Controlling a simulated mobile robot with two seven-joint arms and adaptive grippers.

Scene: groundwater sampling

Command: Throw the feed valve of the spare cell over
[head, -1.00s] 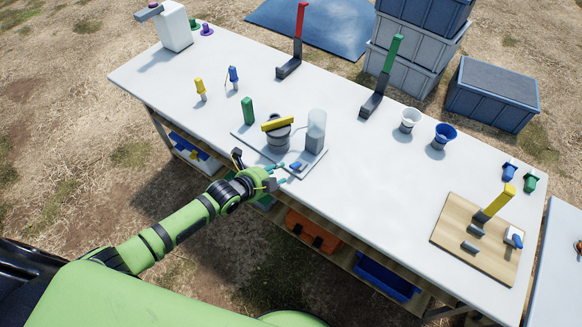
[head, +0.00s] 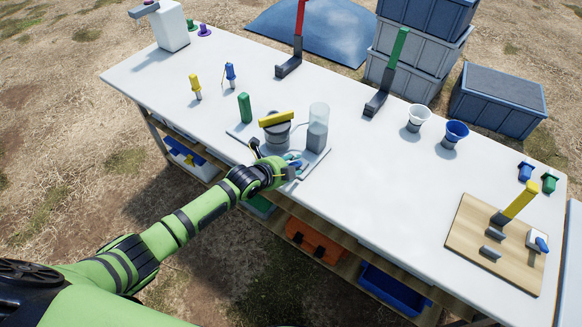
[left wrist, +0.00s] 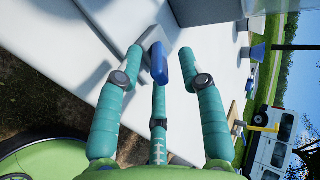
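A blue valve handle (left wrist: 159,63) on a pale block (left wrist: 152,38) sits at the near edge of a grey tray (head: 240,132). My left gripper (head: 284,170) is at the tray's near edge and hides most of the handle in the head view. In the left wrist view its teal fingers (left wrist: 160,82) are spread, with the handle just ahead between them; contact cannot be told. My right gripper is not in view.
A wooden board (head: 468,235) at the right holds a yellow lever (head: 516,202) and another blue-handled valve (head: 538,241). Red (head: 299,20) and green (head: 398,50) levers stand at the back. White (head: 418,116) and blue (head: 455,133) cups stand right of centre.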

